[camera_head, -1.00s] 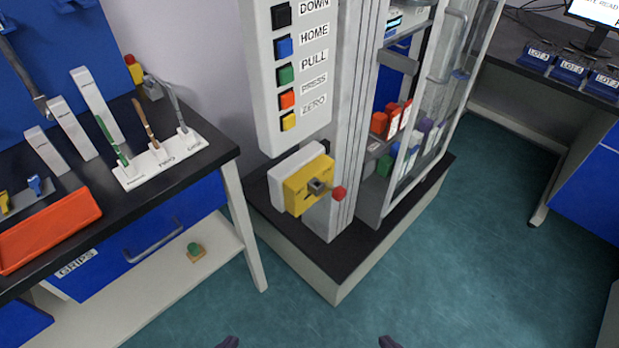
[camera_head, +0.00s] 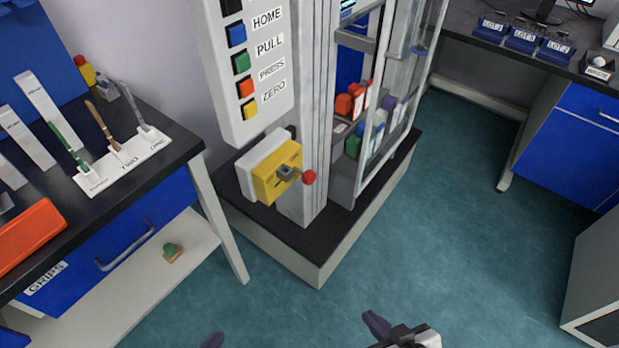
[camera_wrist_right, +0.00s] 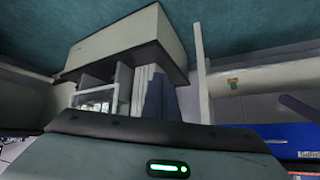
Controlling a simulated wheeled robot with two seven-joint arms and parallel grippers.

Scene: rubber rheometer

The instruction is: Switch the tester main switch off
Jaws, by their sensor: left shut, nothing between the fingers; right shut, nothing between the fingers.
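The tester main switch (camera_head: 268,183) is a yellow plate on a white box, low on the front of the tester column. Its grey lever ends in a red ball (camera_head: 309,177) that points to the right. My left gripper (camera_head: 213,340) shows only as a dark tip at the bottom edge, shut and empty. My right gripper (camera_head: 378,326) is shut and empty at the bottom, over the floor and well below the switch. Its dark blue fingers (camera_wrist_right: 161,98) also show in the right wrist view, touching nothing.
A button panel (camera_head: 243,65) hangs just above the switch. The tester stands on a low plinth (camera_head: 320,252) with a black top. A bench (camera_head: 165,165) with a tool stand and red tray is at the left. Open floor (camera_head: 440,230) lies to the right.

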